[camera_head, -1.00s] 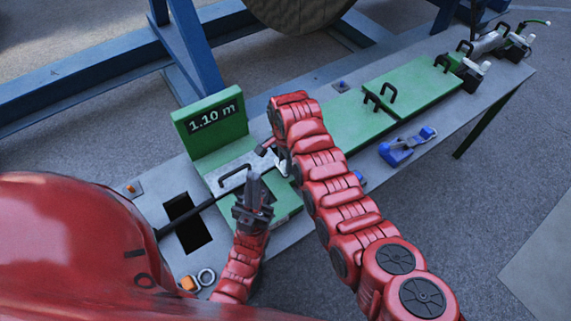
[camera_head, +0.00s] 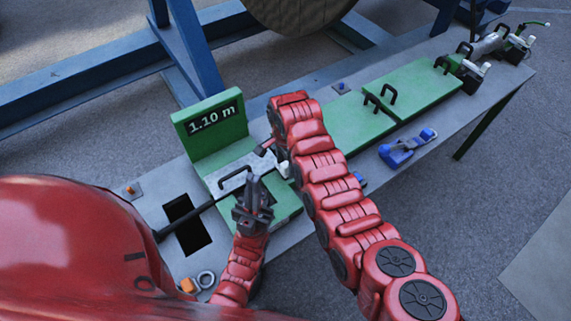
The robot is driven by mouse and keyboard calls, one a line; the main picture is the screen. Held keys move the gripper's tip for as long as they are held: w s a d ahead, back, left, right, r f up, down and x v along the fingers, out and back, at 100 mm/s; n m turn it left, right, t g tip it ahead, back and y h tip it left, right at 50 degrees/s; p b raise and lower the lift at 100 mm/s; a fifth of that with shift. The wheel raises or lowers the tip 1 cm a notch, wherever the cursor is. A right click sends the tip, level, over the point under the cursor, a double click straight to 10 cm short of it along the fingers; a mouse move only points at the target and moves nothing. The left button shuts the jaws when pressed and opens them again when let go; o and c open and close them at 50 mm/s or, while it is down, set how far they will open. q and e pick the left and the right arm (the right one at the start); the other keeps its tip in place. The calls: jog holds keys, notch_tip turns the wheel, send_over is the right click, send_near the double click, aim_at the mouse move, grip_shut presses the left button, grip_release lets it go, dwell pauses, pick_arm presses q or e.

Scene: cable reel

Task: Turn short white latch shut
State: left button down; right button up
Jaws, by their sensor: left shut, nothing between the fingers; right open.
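A small white piece (camera_head: 285,169), which looks like the short white latch, shows at the right end of the pale metal clamp plate (camera_head: 226,178). My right arm hides part of it, so I cannot tell its full shape or angle. A black bar handle (camera_head: 236,174) stands on the plate, and a black cable (camera_head: 207,207) runs in from the left. My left gripper (camera_head: 252,180) is shut and empty, pointing up just in front of the plate, beside the handle.
A green sign reading 1.10 m (camera_head: 212,122) stands behind the clamp. Green panels (camera_head: 415,87) with black handles lie to the right. A blue tool (camera_head: 405,149) lies on the bench's front edge. A dark square opening (camera_head: 188,225) is at left.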

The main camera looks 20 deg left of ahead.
notch_tip(320, 180, up, 4)
jog(key=shift+w+r+b, duration=0.1)
jog(key=shift+r+b, duration=0.15)
jog(key=shift+b, duration=0.75)
notch_tip(320, 180, up, 5)
jog(key=p, duration=0.2)
jog(key=shift+p, duration=0.4)
notch_tip(320, 180, up, 6)
send_over(285, 163)
jog(key=shift+d+r, duration=0.15)
jog(key=shift+r, duration=0.55)
